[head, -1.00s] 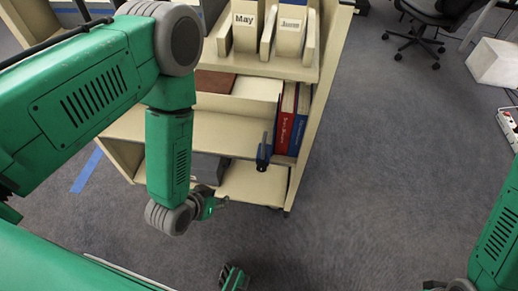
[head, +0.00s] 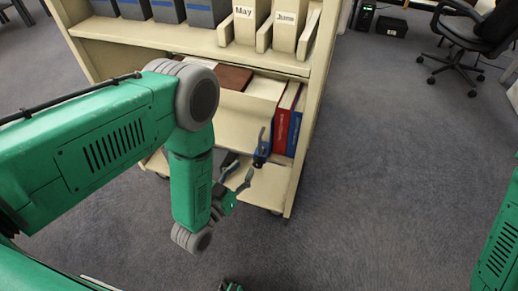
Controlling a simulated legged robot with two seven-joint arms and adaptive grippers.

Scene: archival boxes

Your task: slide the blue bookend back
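The blue bookend (head: 262,151) stands at the front edge of the cart's middle shelf, just left of a red binder (head: 284,122) and a blue binder (head: 296,126). A thin dark upright part rises from it. My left gripper (head: 238,173) is in front of the shelf, lower left of the bookend. Its two dark fingers are spread, with nothing visible between them. I cannot tell from this view whether a fingertip touches the bookend. A small green and dark piece at the bottom edge may be my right gripper (head: 231,287); it is mostly cut off.
The cream cart (head: 312,110) has grey boxes and holders labelled May (head: 245,20) and June (head: 285,22) on top. A brown box (head: 232,77) lies on the middle shelf. Carpet right of the cart is clear up to an office chair (head: 470,35).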

